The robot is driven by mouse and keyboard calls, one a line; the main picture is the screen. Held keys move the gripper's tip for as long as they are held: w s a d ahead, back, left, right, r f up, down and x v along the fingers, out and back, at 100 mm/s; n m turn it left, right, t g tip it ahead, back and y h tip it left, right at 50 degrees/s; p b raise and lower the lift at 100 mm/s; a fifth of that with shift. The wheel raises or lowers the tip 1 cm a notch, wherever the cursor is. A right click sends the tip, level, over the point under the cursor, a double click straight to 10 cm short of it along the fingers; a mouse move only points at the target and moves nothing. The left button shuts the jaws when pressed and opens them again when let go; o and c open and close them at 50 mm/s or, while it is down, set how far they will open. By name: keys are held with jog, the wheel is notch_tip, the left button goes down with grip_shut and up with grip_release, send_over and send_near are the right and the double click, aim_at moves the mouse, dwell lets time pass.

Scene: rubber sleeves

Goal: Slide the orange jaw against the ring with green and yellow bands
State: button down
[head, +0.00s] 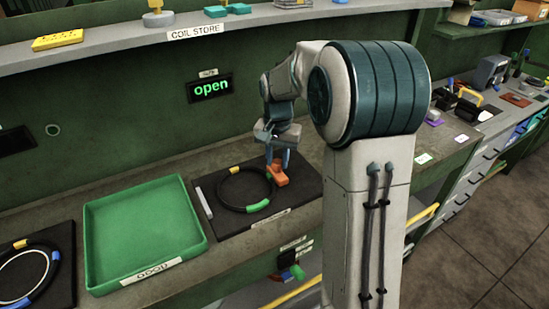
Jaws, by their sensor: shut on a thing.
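The black ring (222,197) with a green band at its lower right and a yellow band at its upper left lies flat on a dark mat (302,196) on the bench. The orange jaw (277,173) is at the ring's upper right side, on the mat. My gripper (279,160) points down from above and is shut on the orange jaw. The jaw looks very close to the ring's outer edge. I cannot tell from this view whether they touch.
A grey bar (203,201) lies left of the ring on the mat. A green tray (140,205) labelled "GOOD" stands to the left. Another ring (52,270) with blue and yellow bands lies at the far left.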

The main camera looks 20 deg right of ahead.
aim_at(278, 161)
jog(key=c, duration=1.1)
grip_release()
jog(key=shift+r, duration=0.15)
notch_tip(278, 161, up, 14)
jog(key=shift+b, duration=0.35)
jog(key=shift+f, duration=0.2)
jog(key=s+a+f+n+t, duration=0.1)
jog(key=s+f+n, duration=0.2)
jog(key=s, duration=0.9)
jog(key=s+a+f+n+t, duration=0.2)
jog(key=s+f, duration=0.5)
jog(key=s, duration=0.5)
jog(key=shift+s+n, duration=0.2)
jog(key=shift+n, duration=0.5)
